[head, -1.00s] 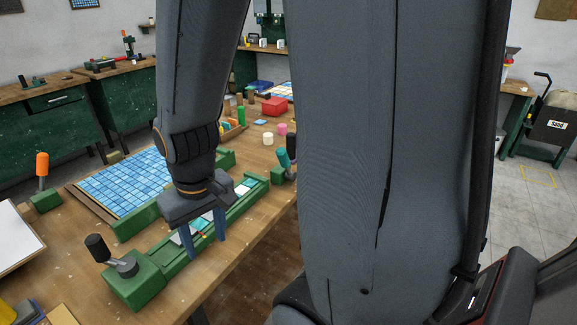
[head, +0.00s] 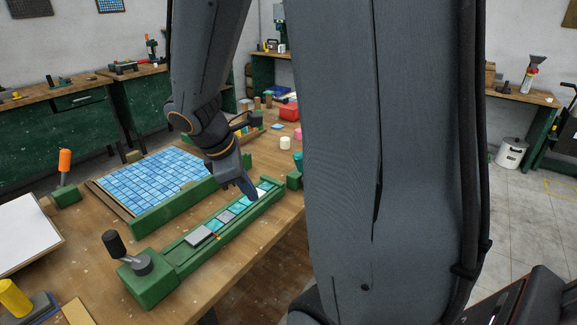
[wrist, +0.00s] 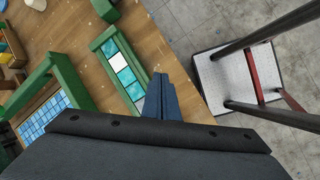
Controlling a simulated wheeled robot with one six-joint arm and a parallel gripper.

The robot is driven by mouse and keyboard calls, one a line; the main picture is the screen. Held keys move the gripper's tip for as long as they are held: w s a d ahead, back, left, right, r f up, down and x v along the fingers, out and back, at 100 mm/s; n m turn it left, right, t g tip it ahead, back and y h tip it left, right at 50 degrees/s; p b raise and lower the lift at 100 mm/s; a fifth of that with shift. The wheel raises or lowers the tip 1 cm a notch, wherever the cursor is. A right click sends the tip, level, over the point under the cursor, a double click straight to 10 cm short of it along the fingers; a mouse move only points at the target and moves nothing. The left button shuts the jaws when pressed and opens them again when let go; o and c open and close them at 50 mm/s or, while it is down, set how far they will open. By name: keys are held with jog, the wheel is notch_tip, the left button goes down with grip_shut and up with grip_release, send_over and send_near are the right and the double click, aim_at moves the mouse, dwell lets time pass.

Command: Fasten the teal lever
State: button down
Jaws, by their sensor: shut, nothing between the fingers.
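The teal lever (head: 298,158) stands at the far right end of the long green rail, close to the table's right edge. It has a green base (head: 294,181), and my arm hides part of its right side. My gripper (head: 249,190) is shut and empty, with its fingers pointing down above the far part of the rail, left of the lever and apart from it. In the wrist view the closed fingers (wrist: 160,88) show beside the green rail (wrist: 104,38). I cannot make out the teal handle in the wrist view.
The rail (head: 180,262) holds teal, white and grey tiles. A black-handled crank (head: 114,244) is at its near end. A blue tile sheet (head: 150,182) lies to the left, and an orange-handled lever (head: 65,162) beyond it. Pink and cream cylinders (head: 285,143) stand behind the teal lever.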

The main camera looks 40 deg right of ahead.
jog(key=w+d+r+n+h, duration=0.3)
jog(key=w+d+r+n, duration=0.1)
jog(key=d+n, duration=0.1)
jog(key=shift+w+d+r+t, duration=0.2)
jog(key=shift+w+d+t, duration=0.1)
jog(key=shift+d, duration=0.5)
jog(key=p, duration=0.3)
send_near(303, 170)
jog(key=shift+w+d+f, duration=0.25)
jog(key=shift+w+f, duration=0.1)
jog(key=shift+f, duration=0.3)
jog(key=shift+w+d+f, duration=0.2)
jog(key=shift+w+f, duration=0.15)
jog(key=shift+f, duration=0.3)
jog(key=shift+w+d+f, duration=0.25)
jog(key=shift+w+f, duration=0.1)
jog(key=shift+f, duration=0.3)
jog(key=shift+d+r, duration=0.1)
